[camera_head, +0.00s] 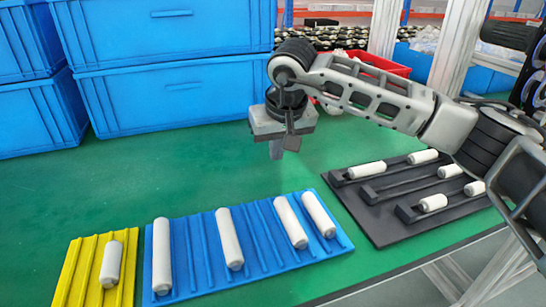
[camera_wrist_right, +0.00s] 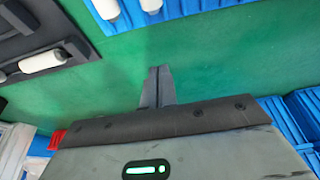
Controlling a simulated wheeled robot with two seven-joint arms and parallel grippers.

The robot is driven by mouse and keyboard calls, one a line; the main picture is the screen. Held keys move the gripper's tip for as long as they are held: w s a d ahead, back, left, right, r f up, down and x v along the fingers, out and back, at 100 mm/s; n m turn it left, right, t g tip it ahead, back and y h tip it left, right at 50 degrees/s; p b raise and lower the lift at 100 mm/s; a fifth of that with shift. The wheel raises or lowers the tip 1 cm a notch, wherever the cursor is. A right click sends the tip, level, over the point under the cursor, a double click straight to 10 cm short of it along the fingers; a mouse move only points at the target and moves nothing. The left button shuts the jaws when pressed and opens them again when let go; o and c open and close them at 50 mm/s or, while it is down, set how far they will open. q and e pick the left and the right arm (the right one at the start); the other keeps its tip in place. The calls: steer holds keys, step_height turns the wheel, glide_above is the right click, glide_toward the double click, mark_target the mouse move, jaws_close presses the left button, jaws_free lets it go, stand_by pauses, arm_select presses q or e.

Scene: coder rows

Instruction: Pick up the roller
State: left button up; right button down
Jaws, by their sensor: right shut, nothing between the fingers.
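White rollers lie on three racks on the green table. The blue rack (camera_head: 195,255) holds several, among them one at its left end (camera_head: 161,255) and one at its right end (camera_head: 318,213). The yellow rack (camera_head: 87,258) holds one greyish roller (camera_head: 111,265). The black rack (camera_head: 390,222) holds several, including a front one (camera_head: 433,203). My right gripper (camera_head: 279,148) hangs above the table behind the blue rack, shut and empty. Its closed fingers (camera_wrist_right: 157,75) show in the right wrist view over bare green, apart from any roller. My left gripper is out of view.
Stacked blue crates (camera_head: 180,95) stand at the back left. A red bin (camera_head: 375,66) stands behind my right arm. The green table (camera_head: 190,170) is clear between the crates and the racks. Its front edge runs close past the racks.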

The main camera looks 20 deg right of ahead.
steer(key=x, duration=0.8)
steer(key=shift+s+a, duration=0.15)
steer(key=shift+s, duration=0.15)
steer(key=shift+f+p, duration=0.4)
steer(key=shift+f, duration=0.05)
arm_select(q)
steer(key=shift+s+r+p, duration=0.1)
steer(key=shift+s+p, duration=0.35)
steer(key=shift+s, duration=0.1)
arm_select(e)
steer(key=shift+s, duration=1.85)
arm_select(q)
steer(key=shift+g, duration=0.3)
